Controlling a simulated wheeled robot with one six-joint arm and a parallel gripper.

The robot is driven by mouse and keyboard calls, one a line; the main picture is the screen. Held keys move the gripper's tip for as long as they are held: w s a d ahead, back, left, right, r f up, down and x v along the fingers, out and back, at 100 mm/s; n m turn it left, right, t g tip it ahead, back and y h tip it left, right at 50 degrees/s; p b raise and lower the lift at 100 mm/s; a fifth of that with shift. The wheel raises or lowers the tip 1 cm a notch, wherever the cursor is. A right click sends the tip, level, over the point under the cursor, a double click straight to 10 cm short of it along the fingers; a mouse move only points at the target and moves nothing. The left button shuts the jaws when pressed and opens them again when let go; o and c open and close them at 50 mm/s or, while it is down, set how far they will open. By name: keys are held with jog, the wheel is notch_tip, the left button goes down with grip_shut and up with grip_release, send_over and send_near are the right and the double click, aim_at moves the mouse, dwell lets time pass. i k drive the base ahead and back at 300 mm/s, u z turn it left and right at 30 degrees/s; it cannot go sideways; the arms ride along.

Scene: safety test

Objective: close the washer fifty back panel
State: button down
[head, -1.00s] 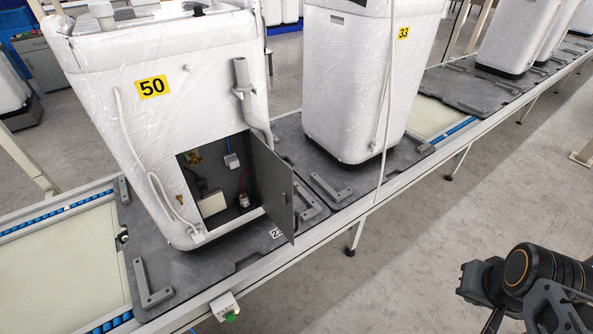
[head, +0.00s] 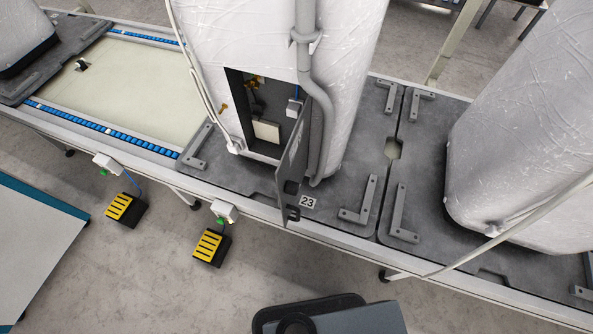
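A white, film-wrapped washer (head: 345,60) stands on a dark grey pallet (head: 235,170) marked 23, in the upper middle of the head view. Its number label is out of view, but its hose and panel match the washer marked 50 in the earlier frame. Its grey back panel (head: 292,165) is open, swung out on the right side of the opening and seen nearly edge-on. The dark opening (head: 248,90) shows wiring and a pale box (head: 266,131). A black latch sits low on the panel. My gripper is not in view.
A grey hose (head: 326,125) hangs down the washer just behind the open panel. Another wrapped washer (head: 520,150) stands to the right, with a slanting cable in front. Yellow-black foot pedals (head: 211,246) lie on the floor before the conveyor. A white-topped table (head: 30,245) is at lower left.

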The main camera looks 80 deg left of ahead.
aim_at(292, 166)
jog(key=u, duration=2.3)
jog(key=k, duration=0.65)
jog(key=u, duration=0.8)
jog(key=i, duration=0.45)
jog(key=z, duration=0.1)
